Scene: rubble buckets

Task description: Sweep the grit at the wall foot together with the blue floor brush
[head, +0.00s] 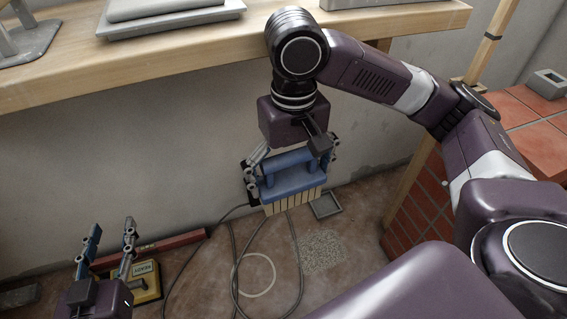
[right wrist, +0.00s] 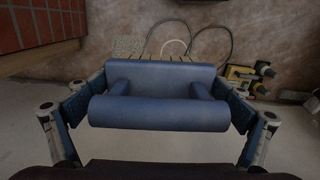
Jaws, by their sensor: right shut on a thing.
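The blue floor brush (head: 290,182) with pale bristles hangs in my right gripper (head: 291,172), which is shut on it. The bristles point down, and the brush appears to be held above the floor near the wall foot. In the right wrist view the brush's blue handle and body (right wrist: 158,113) lie between the two fingers. The grit (head: 322,250) is a pale speckled patch on the floor, right of and nearer than the brush; it also shows in the right wrist view (right wrist: 127,46). My left gripper (head: 109,230) is open and empty, low at the left.
A wooden bench (head: 200,48) crosses above. A yellow-black case (head: 147,281) and a red bar (head: 165,243) lie by my left gripper. A dark cable and a pale ring (head: 257,257) lie left of the grit. A small grey tray (head: 326,205) and brick stack (head: 415,205) are nearby.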

